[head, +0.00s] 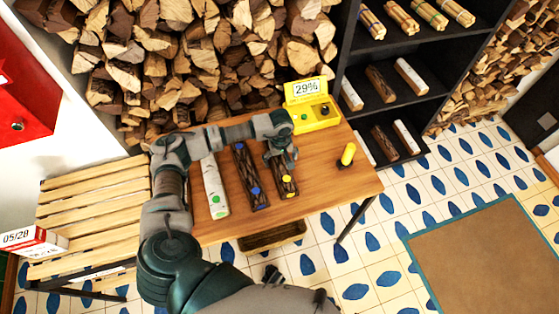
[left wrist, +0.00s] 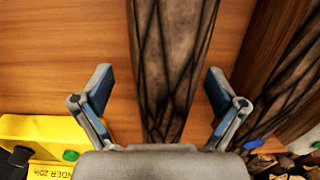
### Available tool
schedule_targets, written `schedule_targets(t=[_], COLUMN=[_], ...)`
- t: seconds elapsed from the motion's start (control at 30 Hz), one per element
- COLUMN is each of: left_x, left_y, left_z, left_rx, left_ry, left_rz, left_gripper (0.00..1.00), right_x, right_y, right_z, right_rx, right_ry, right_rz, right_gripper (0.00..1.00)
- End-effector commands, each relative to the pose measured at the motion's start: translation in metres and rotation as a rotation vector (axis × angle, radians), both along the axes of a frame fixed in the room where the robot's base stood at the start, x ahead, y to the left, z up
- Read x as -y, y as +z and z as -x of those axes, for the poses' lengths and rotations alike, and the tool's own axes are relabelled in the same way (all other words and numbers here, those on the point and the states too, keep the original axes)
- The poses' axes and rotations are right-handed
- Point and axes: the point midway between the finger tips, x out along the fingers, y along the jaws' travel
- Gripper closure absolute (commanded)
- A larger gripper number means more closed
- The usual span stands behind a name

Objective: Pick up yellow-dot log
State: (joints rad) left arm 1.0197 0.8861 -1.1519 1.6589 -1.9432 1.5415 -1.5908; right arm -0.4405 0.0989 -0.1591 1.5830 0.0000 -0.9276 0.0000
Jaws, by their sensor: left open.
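The yellow-dot log (head: 287,185) is a short dark-barked log with a yellow dot, lying on the wooden table, rightmost of three logs. My left gripper (head: 281,160) is over its upper part and hides some of it. In the left wrist view, the dark log (left wrist: 172,60) runs between the two spread, empty fingers of my left gripper (left wrist: 158,78). The fingers stand apart from its sides. A dark log with blue dots (head: 250,178) lies just left of it, and a white log with a green dot (head: 214,185) farther left. My right gripper is not in view.
A yellow meter reading 29% (head: 315,117) stands at the table's back right. A small yellow object (head: 347,155) is near the right edge. A slatted bench (head: 95,205) is at left. A dark shelf (head: 395,95) stands behind right.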

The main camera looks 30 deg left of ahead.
Motion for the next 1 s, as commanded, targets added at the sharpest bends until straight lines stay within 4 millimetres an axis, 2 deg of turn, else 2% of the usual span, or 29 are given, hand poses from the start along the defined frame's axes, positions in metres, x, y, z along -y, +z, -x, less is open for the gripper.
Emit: schedule_targets(t=[0.3,0.93,1.0], left_x=[-0.0057,-0.0028,-0.0040], left_y=[-0.0026,-0.0053,-0.0058], left_z=[0.0002,0.0001,0.0001], left_rx=[-0.001,-0.001,-0.001], left_ry=[0.001,0.001,0.001], left_rz=[0.006,0.003,0.004], left_gripper=[0.04,0.04,0.21], right_x=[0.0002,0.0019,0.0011], right_y=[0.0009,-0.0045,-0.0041], right_z=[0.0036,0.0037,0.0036], right_rx=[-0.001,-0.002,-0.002], right_ry=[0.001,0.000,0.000], right_rz=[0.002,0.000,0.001], right_gripper=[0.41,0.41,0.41])
